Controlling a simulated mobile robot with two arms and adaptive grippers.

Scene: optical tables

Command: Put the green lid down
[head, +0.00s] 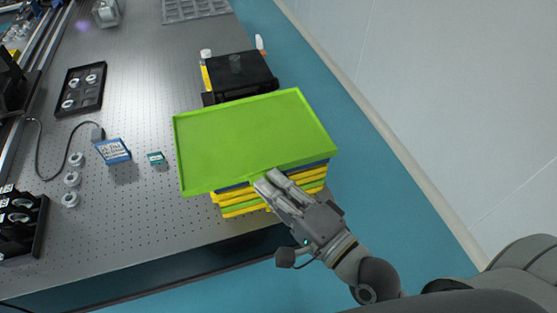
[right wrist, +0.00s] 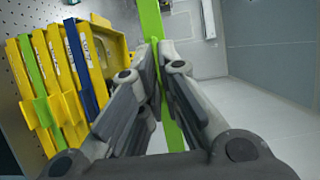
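The green lid (head: 250,140) is a wide, shallow tray-like panel in the head view. It covers most of the top of a stack of yellow, green and blue trays (head: 240,206) near the table's front right corner. My right gripper (head: 264,180) is shut on the lid's front edge. In the right wrist view the lid (right wrist: 153,30) is a thin green strip between the fingers (right wrist: 158,62). The stack (right wrist: 55,75) shows there to the left, apart from the lid. My left gripper is not in view.
The perforated optical table (head: 135,200) carries a black box (head: 240,74) behind the lid, a black tray with rings (head: 80,88), a small blue-labelled box (head: 113,151) and several loose white rings (head: 72,179) at left. Bare tabletop lies left of the lid. A wall (head: 450,80) stands at right.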

